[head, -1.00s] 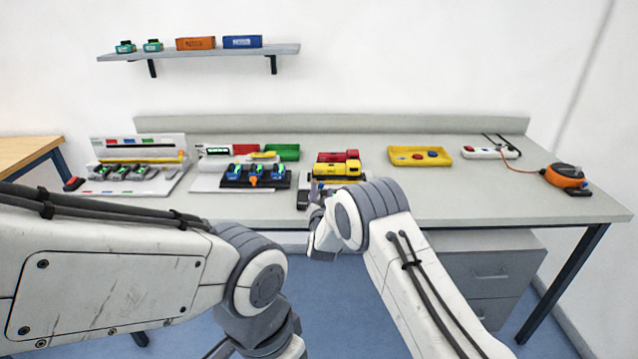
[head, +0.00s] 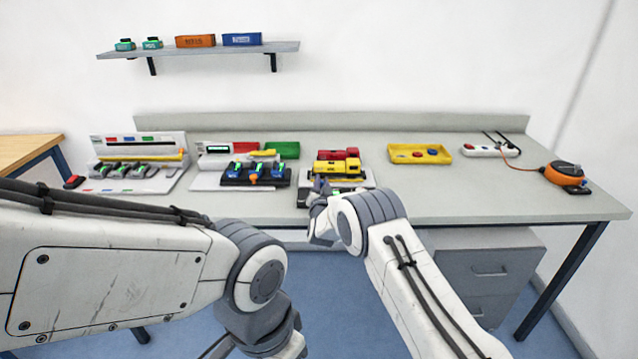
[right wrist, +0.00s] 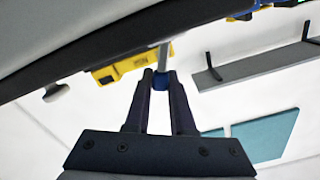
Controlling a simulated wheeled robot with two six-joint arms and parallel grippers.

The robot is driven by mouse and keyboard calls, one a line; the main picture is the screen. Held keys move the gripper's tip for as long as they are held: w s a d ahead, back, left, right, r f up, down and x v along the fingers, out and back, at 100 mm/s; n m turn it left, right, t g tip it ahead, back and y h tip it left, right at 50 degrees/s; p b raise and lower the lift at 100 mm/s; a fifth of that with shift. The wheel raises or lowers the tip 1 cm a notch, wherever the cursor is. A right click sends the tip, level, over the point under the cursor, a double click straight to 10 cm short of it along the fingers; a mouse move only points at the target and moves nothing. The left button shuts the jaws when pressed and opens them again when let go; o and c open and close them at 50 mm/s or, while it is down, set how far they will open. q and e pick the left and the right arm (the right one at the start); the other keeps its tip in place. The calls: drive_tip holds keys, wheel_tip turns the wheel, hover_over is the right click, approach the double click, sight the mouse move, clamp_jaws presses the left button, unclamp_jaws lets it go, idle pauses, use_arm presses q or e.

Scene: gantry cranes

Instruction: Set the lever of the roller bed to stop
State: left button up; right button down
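The roller bed (head: 370,178) appears to be the grey-white unit near the table's front edge in the head view, with my right wrist in front of its lower part. In the right wrist view, a lever with a grey stem and a blue knob (right wrist: 160,82) stands between the fingertips of my right gripper (right wrist: 160,76). The fingers look closed against both sides of the knob. In the head view the right gripper (head: 320,186) is small and partly hidden by its wrist. The lever's markings cannot be read. My left gripper is out of view.
A yellow block (head: 337,166) and red block (head: 338,154) sit at the unit. A black tray (head: 232,183) with blue-green pieces stands left. A yellow tray (head: 398,155), white switch box (head: 478,152) and orange reel (head: 566,172) stand right. The table's right front is clear.

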drive_tip(key=shift+a+f+n+b, duration=0.15)
drive_tip(key=shift+n+b, duration=0.15)
drive_tip(key=shift+b, duration=0.2)
drive_tip(key=shift+a+n+b, duration=0.45)
drive_tip(key=shift+n+b, duration=0.55)
drive_tip(key=shift+b, duration=0.05)
drive_tip(key=shift+a+r+n+b, duration=0.2)
drive_tip(key=shift+a+n+b, duration=0.1)
drive_tip(key=shift+n, duration=0.3)
drive_tip(key=shift+a+r+n+b, duration=0.15)
drive_tip(key=shift+a+n+b, duration=0.1)
drive_tip(key=shift+n, duration=0.35)
drive_tip(key=c, duration=0.8)
unclamp_jaws()
drive_tip(key=shift+o, duration=0.2)
drive_tip(key=shift+s, duration=0.15)
